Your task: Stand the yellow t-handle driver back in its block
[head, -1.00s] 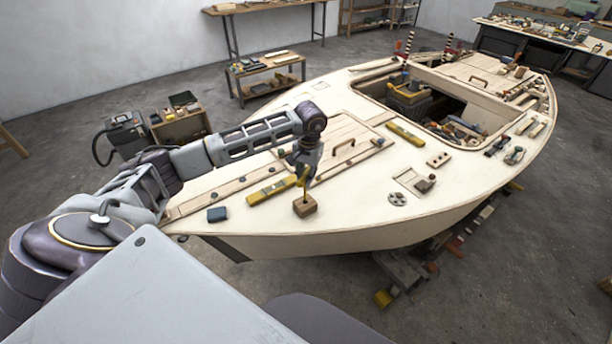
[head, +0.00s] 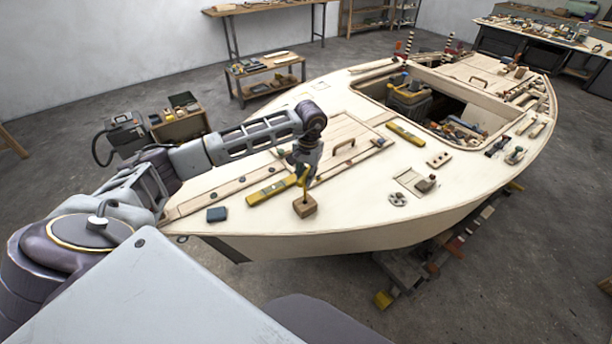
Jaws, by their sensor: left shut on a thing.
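The yellow t-handle driver (head: 305,186) is upright, or nearly so, above the small wooden block (head: 305,207) on the pale plywood deck. My left gripper (head: 305,175) points down and is shut on the driver's upper part. The driver's lower end meets the block's top in the picture; how deep it sits in the block is too small to tell. The gripper hides part of the handle. My right gripper is not in view.
A yellow level (head: 270,191) lies on the deck just left of the block, and a dark blue box (head: 217,214) lies further left. Another yellow level (head: 404,134) lies right of the hatch. The deck right of the block is clear up to a round fitting (head: 398,199).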

